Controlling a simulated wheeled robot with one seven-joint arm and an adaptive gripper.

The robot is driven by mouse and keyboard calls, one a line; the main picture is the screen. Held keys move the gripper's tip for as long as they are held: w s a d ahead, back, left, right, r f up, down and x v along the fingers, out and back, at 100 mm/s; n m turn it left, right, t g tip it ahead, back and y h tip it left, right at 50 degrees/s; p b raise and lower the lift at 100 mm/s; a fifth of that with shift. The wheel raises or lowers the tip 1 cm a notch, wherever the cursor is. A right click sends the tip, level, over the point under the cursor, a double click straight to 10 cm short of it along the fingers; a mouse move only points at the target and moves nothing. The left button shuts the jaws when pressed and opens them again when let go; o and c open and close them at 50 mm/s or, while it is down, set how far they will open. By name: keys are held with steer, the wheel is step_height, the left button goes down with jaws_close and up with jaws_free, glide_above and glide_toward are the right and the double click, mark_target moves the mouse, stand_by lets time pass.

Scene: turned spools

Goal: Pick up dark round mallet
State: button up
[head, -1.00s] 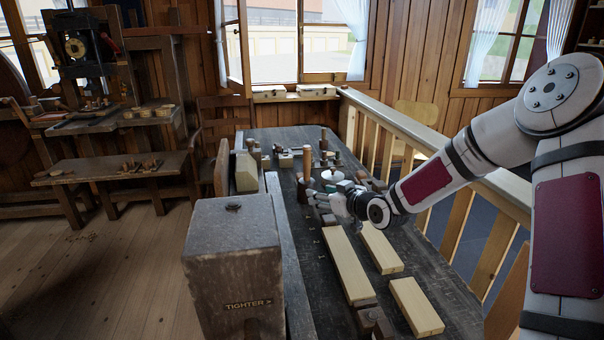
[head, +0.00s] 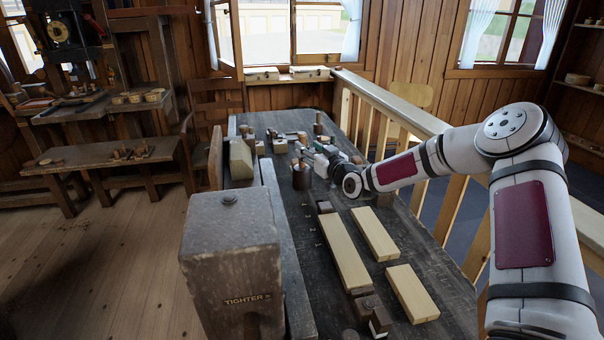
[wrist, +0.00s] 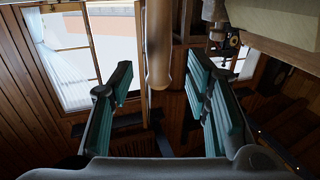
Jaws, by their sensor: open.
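A dark, round piece with pale wood at its top, which looks like the dark round mallet (head: 301,179), stands on the bench left of my gripper in the head view. Its details are too small to tell. My gripper (head: 313,153) is just beyond its top right and looks close to it. In the wrist view my gripper (wrist: 160,98) is open, with teal pads on both fingers. A wooden handle (wrist: 158,45) with a rounded end shows between the fingers, apart from both pads. Whether it belongs to the mallet, I cannot tell.
Pale boards (head: 343,250) lie on the dark bench (head: 300,230). A large grey block marked "TIGHTER" (head: 232,262) stands at the front left. Small tools crowd the bench's far end. A wooden railing (head: 400,112) runs along the right side.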

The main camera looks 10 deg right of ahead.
mark_target(304, 144)
steer(key=shift+x, duration=2.6)
jaws_close()
